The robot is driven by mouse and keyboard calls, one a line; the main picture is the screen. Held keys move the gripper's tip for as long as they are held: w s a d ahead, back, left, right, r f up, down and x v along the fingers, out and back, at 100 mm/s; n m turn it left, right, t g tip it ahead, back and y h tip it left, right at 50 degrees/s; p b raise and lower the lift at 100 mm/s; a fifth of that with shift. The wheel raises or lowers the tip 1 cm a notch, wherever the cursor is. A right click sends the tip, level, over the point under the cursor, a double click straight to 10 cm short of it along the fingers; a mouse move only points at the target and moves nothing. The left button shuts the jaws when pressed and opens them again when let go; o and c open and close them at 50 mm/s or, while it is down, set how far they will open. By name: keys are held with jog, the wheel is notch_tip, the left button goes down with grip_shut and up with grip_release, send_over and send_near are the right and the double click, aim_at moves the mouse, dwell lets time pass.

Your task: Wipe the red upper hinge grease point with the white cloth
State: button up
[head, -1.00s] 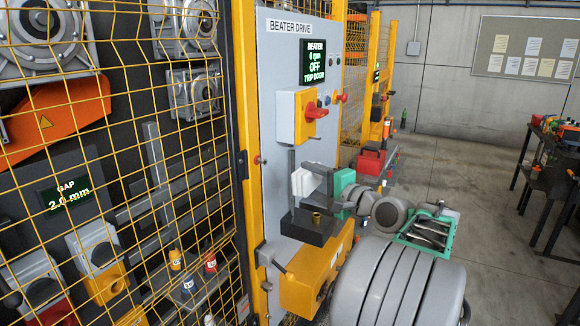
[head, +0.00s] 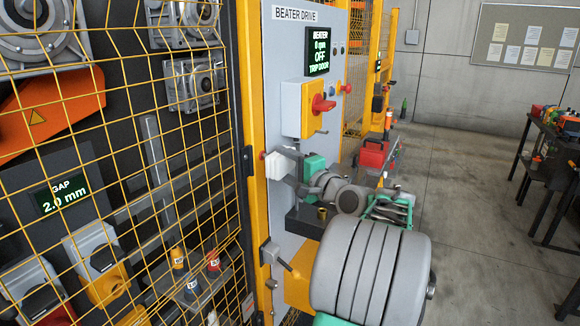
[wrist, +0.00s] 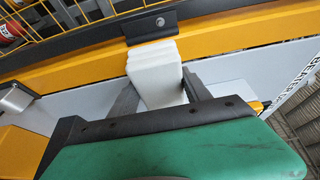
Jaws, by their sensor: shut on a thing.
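The white cloth (head: 275,167) is a folded pad held in my gripper (head: 286,168), right by the yellow door post (head: 250,105). A small red point (head: 263,155) on the post shows at the cloth's upper left edge in the head view; whether they touch cannot be told. In the wrist view the cloth (wrist: 154,72) sits between my two grey fingers (wrist: 160,88), its far end over the yellow post (wrist: 80,58) next to a dark hinge plate (wrist: 150,26). The red point is not visible in the wrist view, perhaps behind the cloth.
The grey beater drive panel (head: 285,60) has a red rotary switch (head: 321,104) above my gripper. A dark ledge with a brass fitting (head: 322,213) lies below it. A yellow mesh guard (head: 130,150) stands left.

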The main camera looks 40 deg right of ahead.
jog(key=shift+w+a, duration=0.25)
jog(key=shift+w, duration=0.3)
jog(key=shift+w+a, duration=0.2)
jog(key=shift+w, duration=0.3)
dwell(0.5)
jog(key=shift+w+d+p, duration=0.3)
jog(key=shift+d+p, duration=0.2)
jog(key=shift+d, duration=0.45)
jog(key=shift+w+d+p, duration=0.25)
jog(key=shift+d+p, duration=0.25)
jog(key=shift+d, duration=0.45)
jog(key=shift+w, duration=0.15)
jog(key=shift+s+a+b, duration=0.25)
jog(key=shift+s+a, duration=0.05)
jog(key=shift+a, duration=0.7)
jog(key=shift+s+a+b, duration=0.2)
jog(key=shift+s+a, duration=0.1)
jog(key=shift+a, duration=0.65)
jog(key=s, duration=0.1)
jog(key=s+d, duration=0.1)
jog(key=s, duration=0.1)
jog(key=s+d, duration=0.1)
jog(key=shift+s+b, duration=0.35)
jog(key=shift+s, duration=0.45)
